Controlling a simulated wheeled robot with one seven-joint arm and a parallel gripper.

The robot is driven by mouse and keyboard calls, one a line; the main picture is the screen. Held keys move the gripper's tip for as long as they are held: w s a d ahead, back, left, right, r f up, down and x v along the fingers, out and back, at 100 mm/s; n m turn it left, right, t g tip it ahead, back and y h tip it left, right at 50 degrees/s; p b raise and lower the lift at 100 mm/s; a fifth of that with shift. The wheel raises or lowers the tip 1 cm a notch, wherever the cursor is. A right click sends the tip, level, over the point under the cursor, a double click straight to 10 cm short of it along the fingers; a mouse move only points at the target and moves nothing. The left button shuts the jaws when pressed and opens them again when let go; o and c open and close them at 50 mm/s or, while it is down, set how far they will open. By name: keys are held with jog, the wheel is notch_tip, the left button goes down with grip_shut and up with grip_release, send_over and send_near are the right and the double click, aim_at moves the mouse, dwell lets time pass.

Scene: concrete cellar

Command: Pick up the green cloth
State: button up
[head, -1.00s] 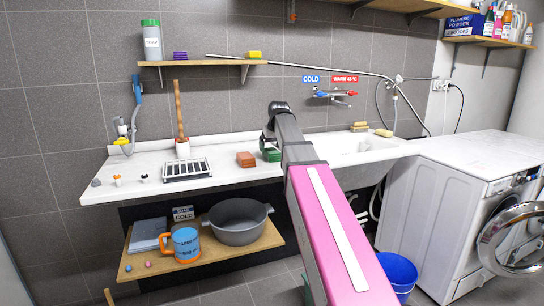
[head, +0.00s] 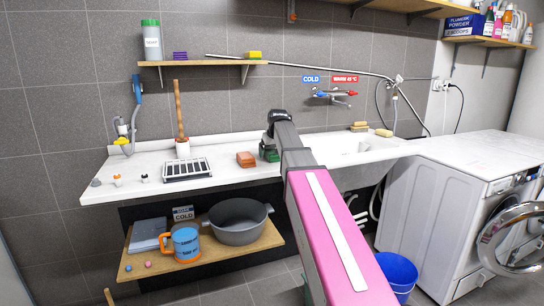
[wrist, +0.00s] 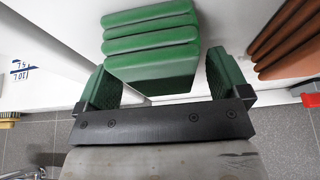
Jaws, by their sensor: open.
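The green cloth (wrist: 150,42) is a folded stack of several layers, seen close up in the wrist view. My gripper (wrist: 160,68) is open, with one green-padded finger on each side of the cloth's near end. A gap shows between the cloth and the right finger; I cannot tell whether the left finger touches it. In the head view my gripper (head: 269,152) is low over the white counter (head: 225,178), and the cloth there is largely hidden by my arm.
A folded orange-brown cloth (head: 246,159) lies close beside the green one; it also shows in the wrist view (wrist: 288,42). The sink basin (head: 355,148) is to the right.

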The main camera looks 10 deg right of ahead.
aim_at(272, 150)
jog(key=c, duration=1.1)
jog(key=shift+o, duration=0.2)
jog(key=shift+r, duration=0.5)
notch_tip(272, 150, up, 4)
jog(key=shift+w+f, duration=0.1)
jog(key=s+a+r, duration=0.6)
jog(key=a, duration=0.4)
jog(key=shift+r, duration=0.3)
jog(key=shift+s, duration=0.1)
jog(key=shift+o, duration=0.6)
